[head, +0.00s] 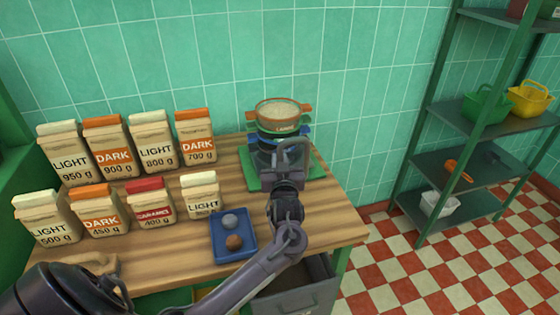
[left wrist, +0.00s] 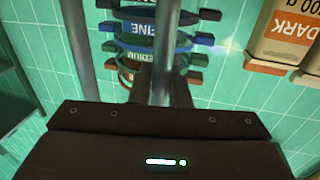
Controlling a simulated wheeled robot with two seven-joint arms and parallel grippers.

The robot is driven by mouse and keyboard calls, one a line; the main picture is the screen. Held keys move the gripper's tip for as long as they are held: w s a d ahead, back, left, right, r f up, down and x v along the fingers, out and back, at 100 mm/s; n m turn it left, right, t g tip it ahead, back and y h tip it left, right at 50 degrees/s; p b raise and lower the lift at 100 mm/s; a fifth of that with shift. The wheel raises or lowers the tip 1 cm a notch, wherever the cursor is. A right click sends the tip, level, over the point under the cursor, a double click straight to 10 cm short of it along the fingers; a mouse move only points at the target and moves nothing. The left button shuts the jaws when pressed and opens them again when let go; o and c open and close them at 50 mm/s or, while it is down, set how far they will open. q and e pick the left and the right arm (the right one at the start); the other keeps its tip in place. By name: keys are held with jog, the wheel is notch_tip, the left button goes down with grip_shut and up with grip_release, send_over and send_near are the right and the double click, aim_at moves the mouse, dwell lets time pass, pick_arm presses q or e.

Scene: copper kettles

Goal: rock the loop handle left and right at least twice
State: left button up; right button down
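A stack of round sieves (head: 282,108) with coloured side tabs stands near the back right of the wooden counter, over a green base (head: 312,163). Its upper rim is orange, with pale material inside. A grey metal loop handle (head: 304,144) rises in front of the stack. My left gripper (head: 284,160) is at the left side of this loop. In the left wrist view, the dark fingers (left wrist: 160,88) sit close on both sides of one loop bar (left wrist: 166,45); the other bar (left wrist: 80,45) is free. The handle's lower end is hidden by the gripper. My right gripper is out of view.
Two rows of labelled bags (head: 100,150) stand on the counter's left. A blue tray (head: 220,252) with two small balls lies near the front, left of my forearm. A green shelf rack (head: 470,165) with baskets stands at right. A tiled wall is behind.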

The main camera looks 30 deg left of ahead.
pick_arm(q)
grip_shut()
jog(key=shift+s+a+f+n+b, duration=0.3)
jog(key=shift+f+n+b, duration=0.2)
jog(key=shift+b, duration=0.25)
jog(key=shift+s+a+r+n, duration=0.1)
jog(key=shift+s+n, duration=0.1)
jog(key=shift+n, duration=0.1)
jog(key=o, duration=0.5)
grip_release()
jog(key=b+v, duration=0.1)
jog(key=v, duration=0.6)
jog(key=shift+s+d, duration=0.3)
